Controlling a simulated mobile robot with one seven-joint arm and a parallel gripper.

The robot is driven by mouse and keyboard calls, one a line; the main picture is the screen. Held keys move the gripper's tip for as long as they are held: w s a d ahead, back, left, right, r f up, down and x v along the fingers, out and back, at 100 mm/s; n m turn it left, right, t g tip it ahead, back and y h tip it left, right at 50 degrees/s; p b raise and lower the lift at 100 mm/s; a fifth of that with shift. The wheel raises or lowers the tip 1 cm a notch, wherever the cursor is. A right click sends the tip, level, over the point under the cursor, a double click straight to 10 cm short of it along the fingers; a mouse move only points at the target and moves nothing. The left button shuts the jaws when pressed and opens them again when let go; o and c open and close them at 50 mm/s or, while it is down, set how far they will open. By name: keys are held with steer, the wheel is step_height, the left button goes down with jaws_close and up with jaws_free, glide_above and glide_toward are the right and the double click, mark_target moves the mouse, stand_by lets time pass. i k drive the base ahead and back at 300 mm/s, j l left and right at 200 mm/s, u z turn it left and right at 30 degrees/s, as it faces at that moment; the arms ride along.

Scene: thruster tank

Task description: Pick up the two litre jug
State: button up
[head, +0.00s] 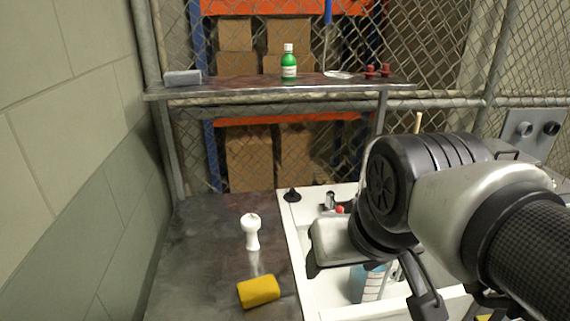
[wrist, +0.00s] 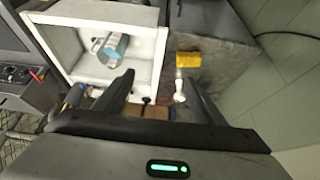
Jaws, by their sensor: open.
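A clear jug (head: 368,283) with blue on it and pale markings stands in the white sink (head: 293,250). In the head view my arm and gripper hide its upper part. In the wrist view the jug (wrist: 112,47) is inside the sink basin (wrist: 70,50), beyond and left of the fingers. My gripper (head: 371,291) is over the sink, its fingers spread apart. In the wrist view my gripper (wrist: 158,85) is open with nothing between the fingers. I cannot tell the exact height of the fingers above the jug.
A yellow sponge (head: 258,291) and a white upright object (head: 251,232) are on the dark counter (head: 200,240) left of the sink. A shelf (head: 230,90) above the back holds a green bottle (head: 289,63) and a grey block (head: 183,78). A wall closes the left side.

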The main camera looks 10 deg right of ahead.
mark_target(363, 286)
steer(key=l+z, duration=0.2)
steer(key=l, duration=0.7)
steer(key=i+l+z, duration=0.2)
steer(key=l, duration=0.65)
steer(key=k, duration=0.05)
